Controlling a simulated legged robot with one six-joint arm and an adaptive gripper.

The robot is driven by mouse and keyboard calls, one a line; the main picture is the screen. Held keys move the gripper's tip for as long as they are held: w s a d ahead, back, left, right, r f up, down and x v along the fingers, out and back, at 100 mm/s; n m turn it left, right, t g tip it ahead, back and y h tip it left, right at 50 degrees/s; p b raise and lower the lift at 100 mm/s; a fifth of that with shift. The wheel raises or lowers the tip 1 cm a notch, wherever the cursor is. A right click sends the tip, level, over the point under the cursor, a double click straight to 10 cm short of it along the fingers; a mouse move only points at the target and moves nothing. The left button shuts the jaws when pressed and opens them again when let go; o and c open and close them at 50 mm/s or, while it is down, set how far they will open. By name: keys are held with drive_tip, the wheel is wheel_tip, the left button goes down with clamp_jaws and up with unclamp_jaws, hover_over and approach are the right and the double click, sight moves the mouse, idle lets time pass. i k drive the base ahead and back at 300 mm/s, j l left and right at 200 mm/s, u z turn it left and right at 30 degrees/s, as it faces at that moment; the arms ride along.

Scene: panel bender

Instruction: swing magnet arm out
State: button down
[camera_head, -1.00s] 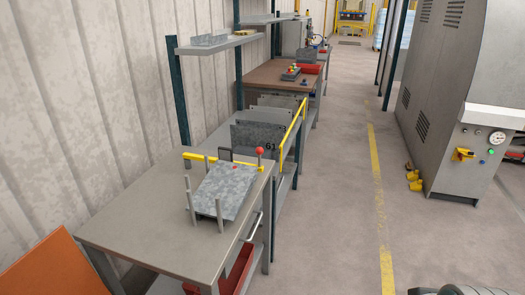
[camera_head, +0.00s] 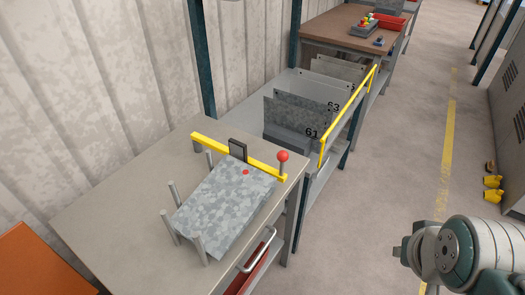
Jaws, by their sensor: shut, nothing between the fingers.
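The magnet arm (camera_head: 215,146) is a yellow bar lying across the far edge of a grey sheet-metal blank (camera_head: 222,205) on the grey workbench. A red ball knob (camera_head: 283,156) stands on a short post at the bar's right end. A small red spot (camera_head: 246,172) shows on the sheet near the bar. Several grey posts stand around the sheet. Part of my arm shows at the lower right, well apart from the bar; my gripper is not in view.
The workbench (camera_head: 110,215) is clear to the left of the sheet. A drawer handle (camera_head: 258,251) sticks out at its front. Beyond stands a rack of numbered plates with a yellow rail (camera_head: 345,118). An orange panel (camera_head: 38,262) is at lower left. Open floor lies to the right.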

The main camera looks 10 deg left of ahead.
sight(238, 150)
drive_tip(key=i+l+u, duration=0.6)
drive_tip(key=i+u, duration=0.15)
drive_tip(key=i, duration=0.1)
